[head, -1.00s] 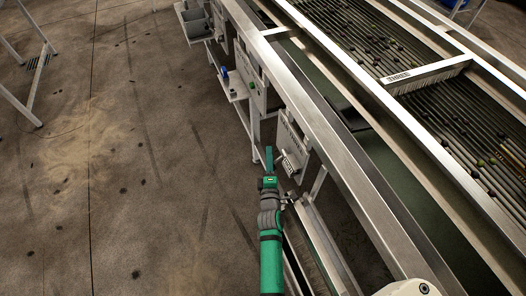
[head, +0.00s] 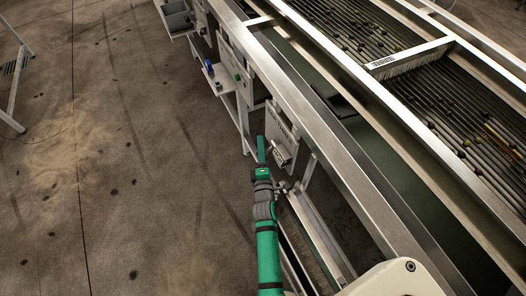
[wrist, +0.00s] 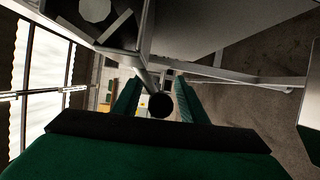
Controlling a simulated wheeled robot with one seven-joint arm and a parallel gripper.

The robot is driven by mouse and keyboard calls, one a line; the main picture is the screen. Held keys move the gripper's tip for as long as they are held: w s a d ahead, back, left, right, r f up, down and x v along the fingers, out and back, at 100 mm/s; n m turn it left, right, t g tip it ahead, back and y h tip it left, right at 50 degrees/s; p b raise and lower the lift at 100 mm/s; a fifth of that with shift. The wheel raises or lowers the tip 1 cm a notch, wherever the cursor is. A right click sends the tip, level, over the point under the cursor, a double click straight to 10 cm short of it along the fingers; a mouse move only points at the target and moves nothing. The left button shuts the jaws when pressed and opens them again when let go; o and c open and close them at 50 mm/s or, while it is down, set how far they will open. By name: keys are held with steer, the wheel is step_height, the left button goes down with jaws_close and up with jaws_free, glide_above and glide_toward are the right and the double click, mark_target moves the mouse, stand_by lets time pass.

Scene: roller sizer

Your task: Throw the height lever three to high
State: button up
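In the wrist view a lever with a round black knob (wrist: 161,105) and a grey rod shows between the two green fingers of my gripper (wrist: 156,98). The fingers stand apart, with a gap visible on each side of the knob, so the gripper is open around it. The rod runs up and left from the knob toward grey metalwork. In the head view my gripper (head: 262,150) is beside a light grey panel (head: 283,125) on the side of the sizer. The lever cannot be made out clearly there, and its height setting cannot be read.
The sizer's long steel rail (head: 330,135) runs diagonally at right, with rollers (head: 345,30) carrying small dark round items beyond. A labelled crossbar (head: 410,55) spans the rollers. Another control box (head: 222,78) is farther along. The concrete floor (head: 110,190) at left is mostly open.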

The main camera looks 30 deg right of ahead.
steer(key=s+r, duration=0.1)
steer(key=r, duration=0.2)
steer(key=s+a+r, duration=0.1)
steer(key=s+r, duration=0.1)
steer(key=r, duration=0.1)
steer(key=s+a+r, duration=0.1)
steer(key=s+r, duration=0.1)
steer(key=r, duration=0.1)
steer(key=shift+s+r, duration=0.15)
steer(key=shift+s, duration=0.1)
steer(key=s+a+r, duration=0.3)
steer(key=s, duration=0.4)
steer(key=shift+s+a+r, duration=0.2)
steer(key=shift+a+r, duration=0.1)
